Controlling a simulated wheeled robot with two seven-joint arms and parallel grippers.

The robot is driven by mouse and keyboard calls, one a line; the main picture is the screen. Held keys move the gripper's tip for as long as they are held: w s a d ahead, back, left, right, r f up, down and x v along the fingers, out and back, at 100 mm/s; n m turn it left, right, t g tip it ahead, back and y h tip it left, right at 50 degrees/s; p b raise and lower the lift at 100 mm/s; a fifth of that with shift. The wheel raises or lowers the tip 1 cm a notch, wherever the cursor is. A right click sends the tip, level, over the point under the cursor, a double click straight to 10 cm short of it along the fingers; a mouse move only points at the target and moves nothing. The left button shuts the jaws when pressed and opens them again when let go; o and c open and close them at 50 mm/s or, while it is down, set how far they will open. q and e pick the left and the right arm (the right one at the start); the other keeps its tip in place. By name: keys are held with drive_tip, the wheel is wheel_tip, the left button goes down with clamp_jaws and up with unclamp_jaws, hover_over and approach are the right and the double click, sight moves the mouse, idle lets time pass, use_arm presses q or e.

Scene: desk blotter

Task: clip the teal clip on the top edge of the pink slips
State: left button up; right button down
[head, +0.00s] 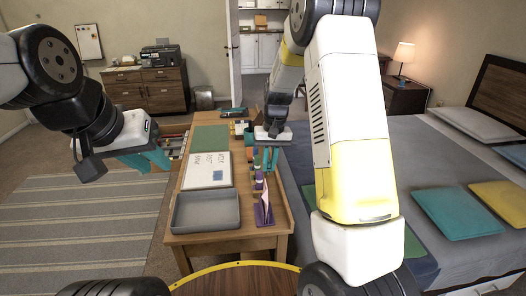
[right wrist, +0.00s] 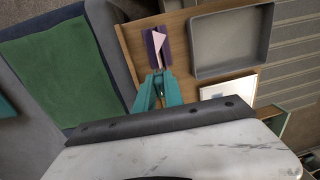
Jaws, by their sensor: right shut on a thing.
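The pink slips (head: 266,199) stand upright in a purple holder (head: 262,215) at the near right of the desk; they also show in the right wrist view (right wrist: 159,43). My right gripper (head: 271,166) is above the desk, behind the slips in the head view, its teal fingers pointing down. It is shut on the teal clip (right wrist: 158,77), small and hard to tell from the fingers. In the right wrist view the fingertips are just short of the holder, apart from the slips. My left gripper (head: 158,168) is open and empty, left of the desk.
A grey tray (head: 205,228) sits at the desk's near left, with a white lettered box (head: 208,171) behind it. A green blotter (head: 210,139) lies further back. Small pots (head: 258,175) stand in a row behind the slips. A bed (head: 420,150) is at right.

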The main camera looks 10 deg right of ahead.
drive_tip(key=shift+a+f, duration=0.2)
drive_tip(key=shift+f, duration=1.45)
drive_tip(key=shift+a+f, duration=0.15)
drive_tip(key=shift+f, duration=1.4)
drive_tip(key=c, duration=1.4)
unclamp_jaws()
drive_tip(key=shift+o, duration=0.2)
drive_tip(key=shift+r, duration=0.15)
drive_tip(key=r, duration=0.7)
drive_tip(key=shift+d+r, duration=0.25)
drive_tip(key=shift+d, duration=0.15)
